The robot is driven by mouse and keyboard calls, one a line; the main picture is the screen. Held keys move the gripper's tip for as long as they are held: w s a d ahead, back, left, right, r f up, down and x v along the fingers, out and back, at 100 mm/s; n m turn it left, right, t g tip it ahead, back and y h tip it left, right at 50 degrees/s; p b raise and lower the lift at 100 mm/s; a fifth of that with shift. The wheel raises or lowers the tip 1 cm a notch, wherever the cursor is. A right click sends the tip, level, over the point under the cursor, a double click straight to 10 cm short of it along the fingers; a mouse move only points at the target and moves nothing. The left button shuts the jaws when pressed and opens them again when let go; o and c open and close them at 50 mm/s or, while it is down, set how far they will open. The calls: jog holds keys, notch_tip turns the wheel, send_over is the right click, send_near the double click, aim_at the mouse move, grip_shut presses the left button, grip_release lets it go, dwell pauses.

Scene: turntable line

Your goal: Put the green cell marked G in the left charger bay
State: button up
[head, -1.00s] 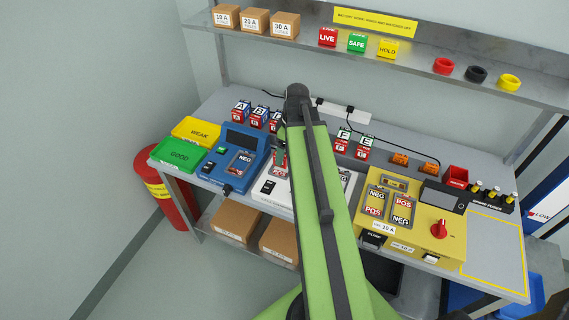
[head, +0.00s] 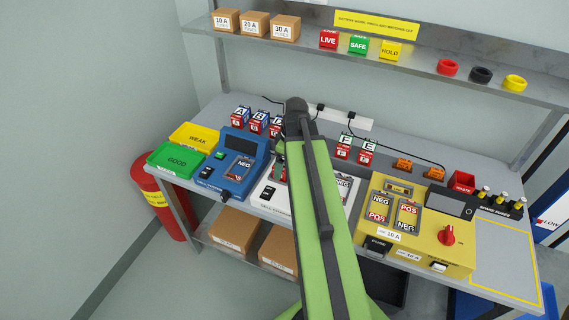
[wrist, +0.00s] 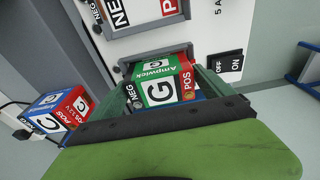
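The green cell marked G (wrist: 162,90) is between the two fingers of my gripper (wrist: 168,92) in the wrist view, and the fingers close on its sides. It is at the left bay (wrist: 152,60) of the white charger (wrist: 118,50); I cannot tell whether it is fully seated. The right bay (wrist: 145,14), with NEG and POS labels, looks empty. In the head view my arm hides most of the gripper and the left bay; part of the white charger (head: 270,205) shows left of the arm.
A blue cell C (wrist: 58,108) stands behind the charger. The blue tester (head: 236,180) is to the left and the yellow unit (head: 425,245) to the right. Green GOOD (head: 178,160) and yellow WEAK (head: 195,137) trays lie far left. Cells F (head: 344,147) and E (head: 368,152) stand behind.

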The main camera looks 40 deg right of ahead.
jog(key=shift+o, duration=0.6)
jog(key=shift+r, duration=0.15)
notch_tip(320, 180, up, 12)
jog(key=s+p, duration=0.1)
jog(key=p, duration=1.1)
jog(key=shift+s+d, duration=0.25)
jog(key=shift+d, duration=0.2)
